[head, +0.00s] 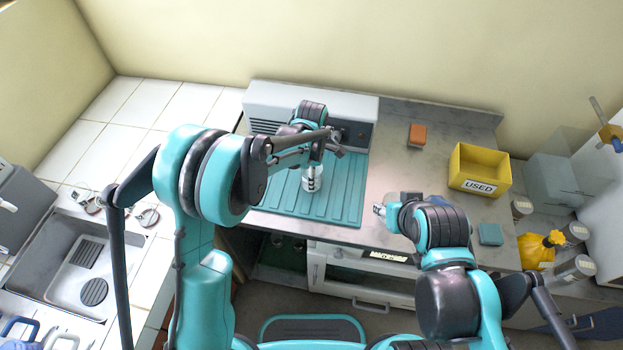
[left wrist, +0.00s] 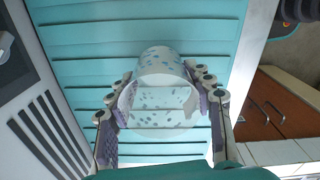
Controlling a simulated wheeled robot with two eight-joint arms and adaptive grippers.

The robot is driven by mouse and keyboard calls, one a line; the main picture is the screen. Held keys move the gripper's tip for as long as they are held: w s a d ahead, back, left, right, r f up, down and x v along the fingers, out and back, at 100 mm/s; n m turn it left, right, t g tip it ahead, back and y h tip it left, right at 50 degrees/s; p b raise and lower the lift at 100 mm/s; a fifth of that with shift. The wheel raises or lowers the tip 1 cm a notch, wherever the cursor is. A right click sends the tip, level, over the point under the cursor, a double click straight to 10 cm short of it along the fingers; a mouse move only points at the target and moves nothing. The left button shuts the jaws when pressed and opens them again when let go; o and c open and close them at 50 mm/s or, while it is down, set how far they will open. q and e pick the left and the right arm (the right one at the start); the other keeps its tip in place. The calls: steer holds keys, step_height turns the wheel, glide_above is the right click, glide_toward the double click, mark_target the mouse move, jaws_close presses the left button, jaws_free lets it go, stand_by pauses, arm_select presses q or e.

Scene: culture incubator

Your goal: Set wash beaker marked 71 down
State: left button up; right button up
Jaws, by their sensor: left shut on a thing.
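A clear beaker with dark markings (head: 312,182) is over the teal ribbed mat (head: 345,206) in the head view. Its number is too small to read. My left gripper (head: 321,160) reaches down from above and is shut on the beaker. In the left wrist view the beaker (left wrist: 158,62) sits between the two fingers of the left gripper (left wrist: 160,112), with the mat (left wrist: 75,52) behind it. I cannot tell whether its base touches the mat. My right gripper (head: 381,210) is apart from the beaker, at the counter's front; its fingers are too small to judge.
A grey-white appliance (head: 268,105) stands behind the mat. An orange block (head: 417,135), a yellow bin marked USED (head: 480,170) and a teal block (head: 490,234) are on the counter to the right. A sink (head: 65,262) is at far left. Bare counter lies right of the mat.

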arm_select(q)
steer(key=shift+f, duration=0.6)
steer(key=shift+f, duration=0.1)
steer(key=o, duration=1.2)
steer(key=shift+c, duration=0.2)
